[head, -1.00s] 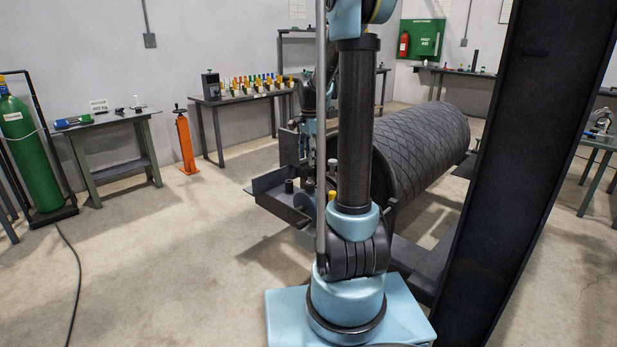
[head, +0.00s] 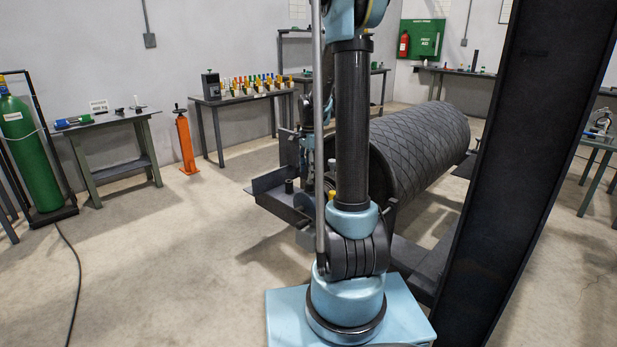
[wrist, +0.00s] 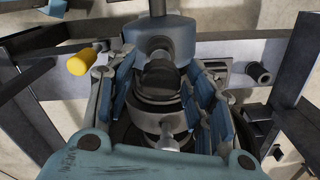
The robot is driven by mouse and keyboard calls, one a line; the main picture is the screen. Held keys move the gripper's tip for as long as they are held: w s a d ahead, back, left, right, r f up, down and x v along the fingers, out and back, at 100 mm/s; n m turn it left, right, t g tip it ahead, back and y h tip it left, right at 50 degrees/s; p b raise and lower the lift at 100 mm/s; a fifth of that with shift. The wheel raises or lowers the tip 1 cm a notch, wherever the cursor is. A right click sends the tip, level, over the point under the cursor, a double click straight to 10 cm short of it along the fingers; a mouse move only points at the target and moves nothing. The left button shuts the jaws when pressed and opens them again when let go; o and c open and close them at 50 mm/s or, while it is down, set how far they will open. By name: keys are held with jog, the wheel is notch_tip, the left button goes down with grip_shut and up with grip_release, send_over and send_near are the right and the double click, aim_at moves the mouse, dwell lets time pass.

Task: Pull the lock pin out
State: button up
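In the wrist view my gripper (wrist: 160,85) has its two blue-padded fingers spread apart, one on each side of a dark round-ended upright part (wrist: 161,72) with a collar below it. Whether the pads touch that part I cannot tell. A yellow-capped cylinder (wrist: 82,62) lies left of the left finger, outside the grip. I cannot tell for sure which of these is the lock pin. In the head view a small yellow piece (head: 332,194) shows beside my arm at the pulley's near end, and my gripper is mostly hidden behind my arm.
The large ribbed pulley drum (head: 425,145) lies in a dark frame right of my arm. A dark steel post (head: 515,150) stands close at the right. A dark round stub (wrist: 259,72) sticks out right of the fingers. Open floor (head: 170,260) lies to the left.

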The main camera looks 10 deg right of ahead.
grip_shut()
jog(key=shift+w+r, duration=0.1)
jog(key=shift+r, duration=0.65)
dwell(0.4)
notch_tip(320, 180, up, 10)
dwell(2.2)
